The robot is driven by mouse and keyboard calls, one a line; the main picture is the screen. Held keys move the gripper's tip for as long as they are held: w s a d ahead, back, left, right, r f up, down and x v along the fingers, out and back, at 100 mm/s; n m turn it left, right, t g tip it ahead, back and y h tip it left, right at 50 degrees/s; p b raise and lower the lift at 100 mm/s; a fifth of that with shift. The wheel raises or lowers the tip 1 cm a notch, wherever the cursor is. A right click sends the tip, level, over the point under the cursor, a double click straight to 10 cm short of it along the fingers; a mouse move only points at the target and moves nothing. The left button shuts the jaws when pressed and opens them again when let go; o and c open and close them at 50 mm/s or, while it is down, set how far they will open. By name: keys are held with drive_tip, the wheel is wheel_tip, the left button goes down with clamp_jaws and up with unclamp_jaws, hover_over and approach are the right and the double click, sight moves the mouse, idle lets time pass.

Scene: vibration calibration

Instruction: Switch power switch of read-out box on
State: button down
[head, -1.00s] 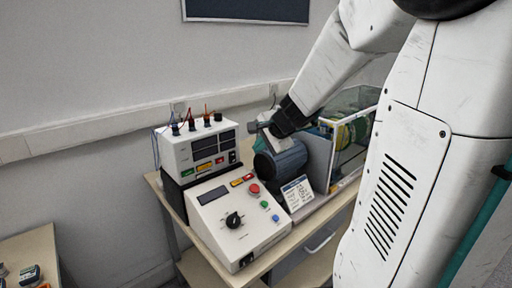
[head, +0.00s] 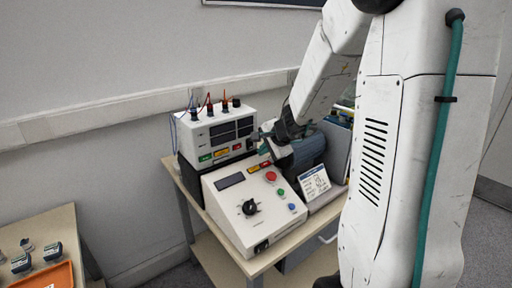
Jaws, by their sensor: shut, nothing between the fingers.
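The read-out box (head: 190,140) is a white box with dark displays, standing at the back of the bench. Coloured plugs stand on its top, and green, yellow and red labels run along its lower front. A small dark part, seemingly the power switch (head: 250,144), sits at the lower right of its front; its position is too small to tell. My gripper (head: 264,138) is shut and empty, close to the right edge of this front. I cannot tell whether it touches the box. My arm comes in from the upper right.
A sloped white control box (head: 223,212) with a black dial, a red button and smaller green and blue buttons stands in front. A blue-grey motor (head: 308,152) and a small sign (head: 314,182) are to the right. Another table (head: 50,232) with an orange tray (head: 45,277) is lower left.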

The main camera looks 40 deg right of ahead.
sight(251, 146)
drive_tip(key=shift+w+a+f, duration=0.1)
drive_tip(key=shift+w+f, duration=0.05)
drive_tip(key=shift+w, duration=0.9)
drive_tip(key=shift+w+f, duration=0.15)
drive_tip(key=shift+w, duration=0.85)
drive_tip(key=shift+w, duration=0.15)
drive_tip(key=shift+r, duration=0.8)
